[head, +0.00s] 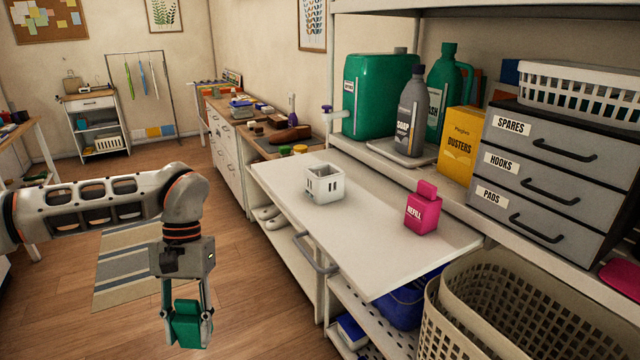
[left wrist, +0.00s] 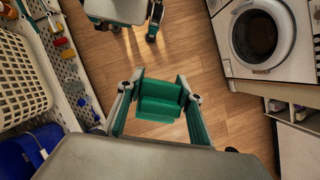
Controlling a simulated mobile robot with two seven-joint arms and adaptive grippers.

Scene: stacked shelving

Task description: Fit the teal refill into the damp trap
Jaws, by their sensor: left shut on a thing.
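The teal refill (head: 186,323) is between the fingers of my left gripper (head: 187,330), which is shut on it. The gripper points down, in front of the shelving and to the left of the white worktop. In the left wrist view the refill (left wrist: 160,101) sits between both fingertips, with floor behind it. A small white open-topped box with slots in its side, seemingly the damp trap (head: 324,186), stands upright on the worktop, apart from the gripper. A pink refill (head: 422,213) marked REFILL stands near the worktop's right end. My right gripper is not clearly in view.
The white worktop (head: 375,250) is mostly bare, with a handle (head: 315,256) at its front edge. Bottles, a yellow dusters box (head: 460,147) and grey drawers (head: 545,170) stand behind it. Beige baskets (head: 530,310) stand at lower right. The floor on the left is open.

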